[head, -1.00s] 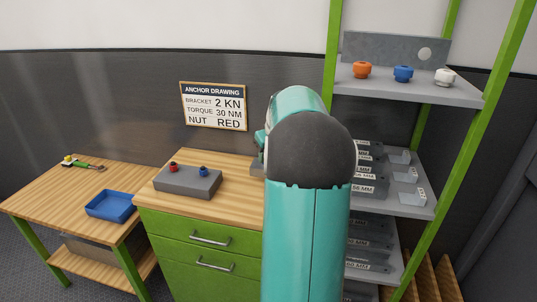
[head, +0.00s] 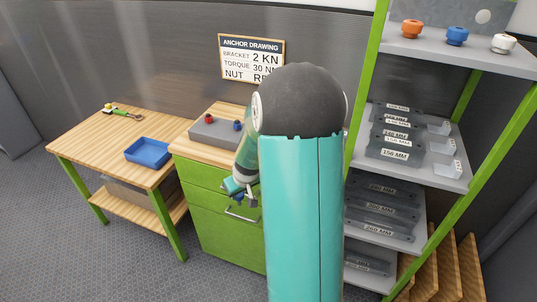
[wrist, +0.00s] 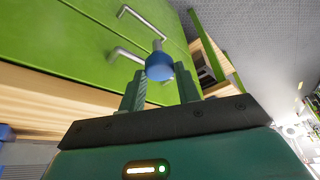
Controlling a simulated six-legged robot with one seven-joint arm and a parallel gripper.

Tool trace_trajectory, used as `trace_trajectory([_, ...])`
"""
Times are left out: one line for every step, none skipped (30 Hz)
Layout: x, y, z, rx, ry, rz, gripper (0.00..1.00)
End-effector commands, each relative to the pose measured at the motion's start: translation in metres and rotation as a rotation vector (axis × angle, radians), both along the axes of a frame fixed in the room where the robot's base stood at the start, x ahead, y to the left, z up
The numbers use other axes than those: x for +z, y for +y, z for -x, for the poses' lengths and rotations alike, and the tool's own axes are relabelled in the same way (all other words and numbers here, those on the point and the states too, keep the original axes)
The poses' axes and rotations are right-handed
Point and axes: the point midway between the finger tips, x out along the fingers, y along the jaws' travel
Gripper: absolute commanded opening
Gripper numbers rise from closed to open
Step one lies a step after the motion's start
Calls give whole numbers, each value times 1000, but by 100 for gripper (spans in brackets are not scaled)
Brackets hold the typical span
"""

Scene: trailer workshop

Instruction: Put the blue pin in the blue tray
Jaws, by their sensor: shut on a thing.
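My gripper (wrist: 160,82) is shut on the blue pin (wrist: 159,67) in the wrist view. The pin has a round blue head between the fingers and a short grey shaft pointing away from the gripper. In the head view my gripper (head: 244,195) is in front of the green drawers, below the cabinet top; the pin is too small there to make out well. The blue tray (head: 148,153) lies on the wooden table to the left, apart from my gripper. No object shows in it.
A grey block (head: 214,133) with a red knob (head: 208,118) and another blue knob (head: 238,126) sits on the cabinet top. Drawer handles (head: 241,215) stick out near my gripper. A green-handled tool (head: 125,113) lies at the table's back. The shelf rack (head: 420,165) stands at right.

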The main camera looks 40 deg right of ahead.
Motion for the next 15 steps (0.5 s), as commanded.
trace_trajectory([-24, 27, -4, 28, 9, -6, 7])
trace_trajectory([-35, 41, -6, 38, 8, -5, 7])
trace_trajectory([-51, 59, -9, 54, 10, -6, 7])
trace_trajectory([-63, 72, -12, 65, 10, -5, 7])
trace_trajectory([-75, 86, -15, 74, 10, -5, 7])
trace_trajectory([-91, 103, -18, 89, 10, -4, 7])
trace_trajectory([-102, 116, -21, 98, 9, -5, 7])
trace_trajectory([-113, 128, -23, 108, 9, -4, 7])
trace_trajectory([-126, 142, -27, 118, 9, -3, 7])
trace_trajectory([-136, 152, -29, 126, 7, -1, 7])
trace_trajectory([-144, 162, -32, 132, 7, -2, 7])
trace_trajectory([-154, 173, -34, 140, 6, -1, 7])
trace_trajectory([-161, 181, -36, 146, 5, 0, 7])
trace_trajectory([-169, 188, -38, 152, 4, 0, 7])
trace_trajectory([-176, 196, -40, 157, 3, 1, 7])
